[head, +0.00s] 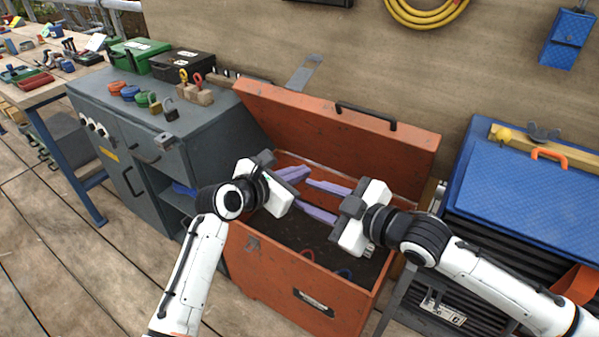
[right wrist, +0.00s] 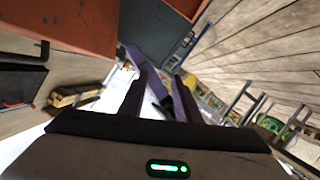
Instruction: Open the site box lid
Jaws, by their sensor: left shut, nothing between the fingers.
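The orange site box (head: 270,290) stands in the middle of the head view. Its lid (head: 335,135) is raised and tilted back near the wall, with a black handle (head: 366,115) on its upper edge. The dark inside of the box shows. My left gripper (head: 306,172) is shut and empty, its lilac fingers over the box opening in front of the lid. My right gripper (head: 303,192) is open and empty over the opening, fingers pointing left. Its spread fingers also show in the right wrist view (right wrist: 160,88). Both grippers are apart from the lid handle.
A grey cabinet (head: 150,165) with tins, padlocks and cases on top stands left of the box. A blue-lidded chest (head: 520,190) stands close on the right. Wooden floor is free at front left.

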